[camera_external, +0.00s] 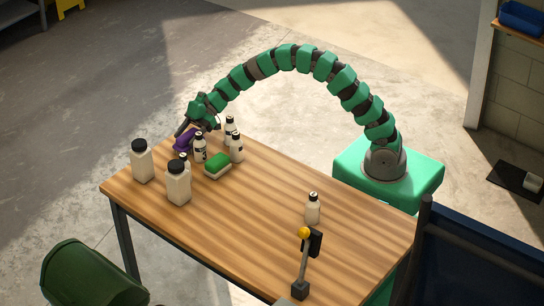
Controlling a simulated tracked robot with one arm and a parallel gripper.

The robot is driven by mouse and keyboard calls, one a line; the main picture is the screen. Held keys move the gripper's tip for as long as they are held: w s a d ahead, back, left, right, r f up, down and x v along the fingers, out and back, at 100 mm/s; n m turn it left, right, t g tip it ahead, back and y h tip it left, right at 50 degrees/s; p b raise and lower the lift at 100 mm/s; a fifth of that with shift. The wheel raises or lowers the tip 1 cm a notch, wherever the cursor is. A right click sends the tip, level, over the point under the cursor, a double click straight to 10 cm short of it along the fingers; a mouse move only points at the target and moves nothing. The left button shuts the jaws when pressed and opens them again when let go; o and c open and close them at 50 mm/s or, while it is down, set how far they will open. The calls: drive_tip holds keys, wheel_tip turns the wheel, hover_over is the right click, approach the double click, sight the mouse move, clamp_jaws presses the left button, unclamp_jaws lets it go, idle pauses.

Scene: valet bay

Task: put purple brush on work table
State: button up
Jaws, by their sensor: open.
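The purple brush (184,139) is at the far left edge of the wooden work table (267,208), just under my gripper. My gripper (184,131) is open, with its fingers reaching down at the brush. I cannot tell whether the fingers touch the brush or whether the brush rests on the table. Part of the brush is hidden by my gripper and by the bottles in front of it.
Several white bottles with black caps crowd the brush, among them a large one (179,185) and another (142,162). A green-and-white sponge (217,166) lies beside them. A small bottle (312,209) and a yellow-knobbed post (303,262) stand right. The table's middle is clear.

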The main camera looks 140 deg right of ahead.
drive_tip(key=shift+s+r, duration=0.2)
drive_tip(key=p+v, duration=0.3)
drive_tip(key=v, duration=0.8)
drive_tip(key=shift+s, duration=0.3)
drive_tip(key=shift+r, duration=0.1)
drive_tip(key=w+a+r+g, duration=0.1)
drive_tip(key=w+a+r, duration=0.6)
drive_tip(key=a, duration=0.3)
drive_tip(key=w+a+r+n+g, duration=0.1)
drive_tip(key=w+a+r, duration=0.55)
drive_tip(key=a, duration=0.45)
drive_tip(key=w+a+r+g, duration=0.1)
drive_tip(key=w+a+r, duration=0.5)
drive_tip(key=a+r, duration=0.3)
drive_tip(key=s+a+r+t, duration=0.2)
drive_tip(key=s+a+r, duration=0.2)
drive_tip(key=a+r, duration=0.8)
drive_tip(key=s+a+r+m+t, duration=0.1)
drive_tip(key=s+a+r, duration=0.3)
drive_tip(key=a+r, duration=0.8)
drive_tip(key=a+t, duration=0.1)
drive_tip(key=a, duration=0.2)
drive_tip(key=shift+r+t, duration=0.35)
drive_tip(key=shift+t, duration=0.05)
